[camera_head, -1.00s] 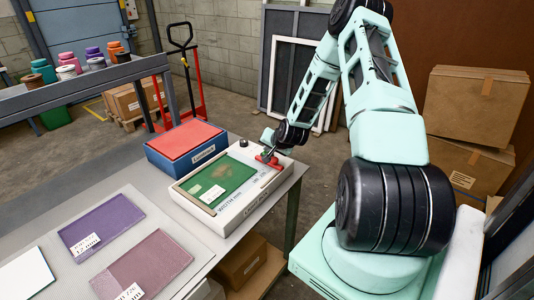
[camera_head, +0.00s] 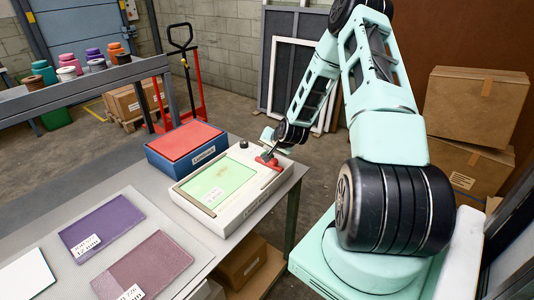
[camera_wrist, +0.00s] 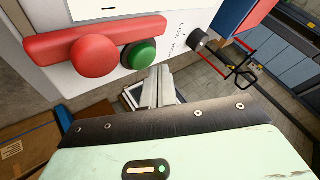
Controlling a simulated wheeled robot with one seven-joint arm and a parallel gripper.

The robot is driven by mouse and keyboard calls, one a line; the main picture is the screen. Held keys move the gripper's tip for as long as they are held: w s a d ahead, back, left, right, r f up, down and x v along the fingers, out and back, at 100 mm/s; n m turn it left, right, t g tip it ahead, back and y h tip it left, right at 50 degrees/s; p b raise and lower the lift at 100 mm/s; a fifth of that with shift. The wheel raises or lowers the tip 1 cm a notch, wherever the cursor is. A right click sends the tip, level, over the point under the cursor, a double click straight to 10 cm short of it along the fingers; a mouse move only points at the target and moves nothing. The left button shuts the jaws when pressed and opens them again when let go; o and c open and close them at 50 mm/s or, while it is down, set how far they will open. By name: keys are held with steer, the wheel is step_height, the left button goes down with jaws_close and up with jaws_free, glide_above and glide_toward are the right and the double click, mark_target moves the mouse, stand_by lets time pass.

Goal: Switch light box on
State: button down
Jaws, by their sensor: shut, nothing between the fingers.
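The light box (camera_head: 245,208) is a white box on the table near its right end. Its top panel (camera_head: 217,184) glows pale green, with a small label lying on it. In the wrist view, its control end shows a red bar with a round red button (camera_wrist: 95,58), a green button (camera_wrist: 138,55) and a dark knob (camera_wrist: 197,39). My gripper (camera_wrist: 158,88) is shut and empty, with its fingertips close to the green button. I cannot tell whether they touch it. In the head view, my gripper (camera_head: 270,153) is small, beside the red bar.
A blue box with a red top (camera_head: 187,148) stands behind the light box. Purple (camera_head: 101,225) and mauve (camera_head: 143,265) sheets lie on the table at the left. A shelf with coloured pots (camera_head: 66,68), a red pallet jack (camera_head: 190,85) and cardboard boxes (camera_head: 476,105) stand beyond.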

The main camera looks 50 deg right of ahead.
steer(key=shift+r+p, duration=1.9)
steer(key=shift+r, duration=1.15)
